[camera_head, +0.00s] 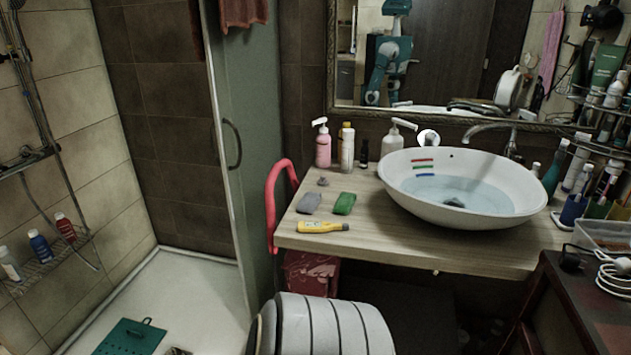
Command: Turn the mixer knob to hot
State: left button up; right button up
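The white vessel basin (396,186) stands on the wooden counter and holds clear water. Red, green and blue stripes (423,167) show on its inner back wall. A round white piece with a grey middle (428,138) shows just behind the basin's back rim; it looks like the mixer knob, but its setting is too small to tell. A metal spout (487,127) reaches over the basin from the back right. Neither of my grippers is in view.
A yellow bottle (321,227), a grey block (309,203) and a green block (344,204) lie on the counter (390,240). Several toiletries crowd the right side. A mirror is behind.

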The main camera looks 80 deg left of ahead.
aim_at(430, 135)
jog(key=u, duration=2.65)
